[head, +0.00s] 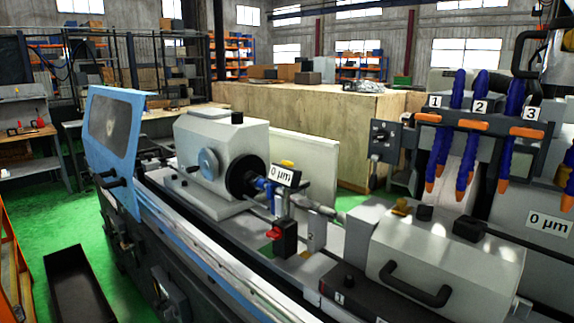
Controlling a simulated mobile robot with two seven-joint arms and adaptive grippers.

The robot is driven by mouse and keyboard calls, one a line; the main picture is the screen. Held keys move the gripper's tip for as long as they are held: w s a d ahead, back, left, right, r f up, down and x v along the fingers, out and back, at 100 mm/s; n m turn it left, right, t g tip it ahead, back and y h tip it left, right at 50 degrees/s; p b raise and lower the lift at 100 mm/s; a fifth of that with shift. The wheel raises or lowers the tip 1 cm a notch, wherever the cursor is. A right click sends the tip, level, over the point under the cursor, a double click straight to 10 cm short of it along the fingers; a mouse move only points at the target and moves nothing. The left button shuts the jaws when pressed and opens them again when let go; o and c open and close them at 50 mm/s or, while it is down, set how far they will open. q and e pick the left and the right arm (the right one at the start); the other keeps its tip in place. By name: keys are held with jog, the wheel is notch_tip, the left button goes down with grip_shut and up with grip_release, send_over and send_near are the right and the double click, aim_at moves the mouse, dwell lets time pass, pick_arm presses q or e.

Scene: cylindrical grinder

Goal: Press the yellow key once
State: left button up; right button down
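Several small yellow parts show in the head view, and I cannot tell which one is the yellow key. One yellow part (287,164) sits just above the white "0 µm" display near the middle of the grinder. Another yellow part (401,207) stands on top of the light grey housing at the right. A small yellow patch (306,254) lies on the bed beside a red and black block (285,239). A green patch is on the other side of that block. Neither of my grippers is in view.
The grinder's grey headstock (222,150) and open blue door (113,130) stand at the left. Blue nozzles (465,135) with orange tips hang at the right, by labels 1, 2 and 3. A black handle (415,288) projects at the front right. A black bin (78,285) stands on the green floor.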

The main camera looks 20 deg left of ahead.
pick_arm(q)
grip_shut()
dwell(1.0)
